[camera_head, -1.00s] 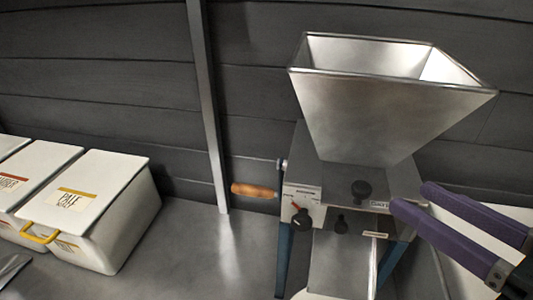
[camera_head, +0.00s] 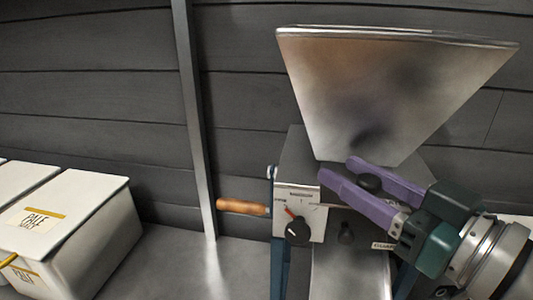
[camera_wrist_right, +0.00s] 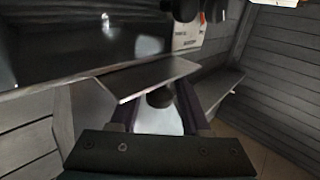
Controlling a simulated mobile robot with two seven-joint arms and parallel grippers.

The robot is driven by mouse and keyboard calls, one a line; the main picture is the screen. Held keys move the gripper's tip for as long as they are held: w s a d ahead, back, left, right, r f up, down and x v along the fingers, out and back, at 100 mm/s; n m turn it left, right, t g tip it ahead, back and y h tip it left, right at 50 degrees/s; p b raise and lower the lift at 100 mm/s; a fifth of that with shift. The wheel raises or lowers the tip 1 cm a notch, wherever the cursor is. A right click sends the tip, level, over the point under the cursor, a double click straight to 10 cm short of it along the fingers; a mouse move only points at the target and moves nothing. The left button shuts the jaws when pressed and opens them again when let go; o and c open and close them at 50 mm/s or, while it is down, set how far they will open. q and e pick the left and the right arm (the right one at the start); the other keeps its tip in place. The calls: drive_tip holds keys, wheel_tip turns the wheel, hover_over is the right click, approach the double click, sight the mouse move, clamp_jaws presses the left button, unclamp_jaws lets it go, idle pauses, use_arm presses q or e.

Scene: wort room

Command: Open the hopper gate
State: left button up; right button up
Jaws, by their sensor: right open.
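The steel hopper (camera_head: 395,85) sits on top of the mill (camera_head: 300,170) and flares upward. A black knob (camera_head: 369,183) on the mill's top, below the hopper, appears to be the gate's knob; the gate plate itself is largely hidden by my gripper. My right gripper (camera_head: 338,170) has purple fingers, comes in from the right and is open. Its fingers lie on either side of the knob, without visibly closing on it. In the right wrist view the dark knob (camera_wrist_right: 160,98) shows between the fingers. My left gripper is not in view.
A dial (camera_head: 297,229) and a wooden crank handle (camera_head: 243,207) are on the mill's left side. White lidded bins (camera_head: 75,215) stand at left. The counter (camera_head: 185,265) between is clear.

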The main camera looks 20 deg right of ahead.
drive_tip(key=shift+w+a, duration=0.15)
drive_tip(key=shift+w, duration=0.45)
clamp_jaws()
idle(1.1)
